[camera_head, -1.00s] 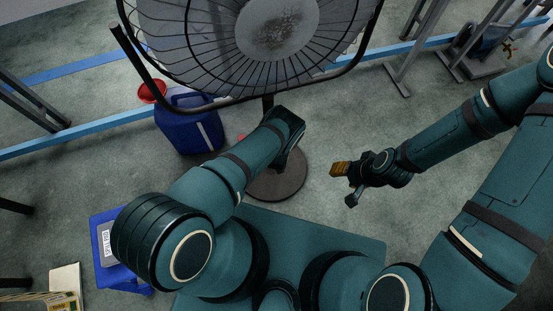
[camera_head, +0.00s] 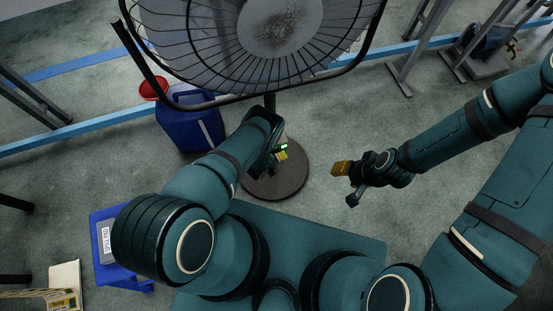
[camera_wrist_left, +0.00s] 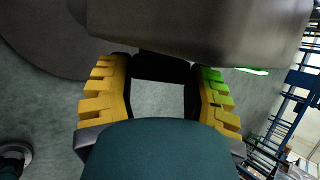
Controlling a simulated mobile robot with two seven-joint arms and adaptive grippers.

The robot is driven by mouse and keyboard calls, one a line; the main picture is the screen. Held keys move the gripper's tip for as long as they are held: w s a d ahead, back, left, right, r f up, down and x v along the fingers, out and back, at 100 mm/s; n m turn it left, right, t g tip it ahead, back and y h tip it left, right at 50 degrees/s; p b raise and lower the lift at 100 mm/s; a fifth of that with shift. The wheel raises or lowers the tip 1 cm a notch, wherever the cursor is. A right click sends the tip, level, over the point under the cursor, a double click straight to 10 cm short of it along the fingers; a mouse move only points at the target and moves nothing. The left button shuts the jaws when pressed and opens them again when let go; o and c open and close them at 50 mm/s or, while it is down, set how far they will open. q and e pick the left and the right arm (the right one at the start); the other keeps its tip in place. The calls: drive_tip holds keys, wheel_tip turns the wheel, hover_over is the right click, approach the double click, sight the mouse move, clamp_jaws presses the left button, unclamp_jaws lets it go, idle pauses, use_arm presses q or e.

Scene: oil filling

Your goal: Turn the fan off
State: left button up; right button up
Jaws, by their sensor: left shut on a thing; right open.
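The fan (camera_head: 270,45) stands at the top middle of the head view, its round cage tilted up and its dark disc base (camera_head: 275,182) on the floor. A small green light (camera_head: 284,147) glows beside my left gripper (camera_head: 277,156), in front of the fan's pole. In the left wrist view, the yellow fingers of my left gripper (camera_wrist_left: 160,90) stand apart at a dark part of the fan, just below a grey housing (camera_wrist_left: 200,30) with a green glow. The exact contact is hard to see. My right gripper (camera_head: 344,184) is open and empty, right of the base.
A blue jerrycan (camera_head: 190,125) and a red funnel or bowl (camera_head: 153,88) stand left of the fan. A blue stool (camera_head: 105,255) is at the lower left. Metal frame legs (camera_head: 420,50) stand at the upper right. The floor right of the base is clear.

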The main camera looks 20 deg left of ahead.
use_arm(q)
drive_tip(key=shift+w, duration=0.1)
idle(0.4)
drive_tip(key=o, duration=1.2)
drive_tip(key=v, duration=1.2)
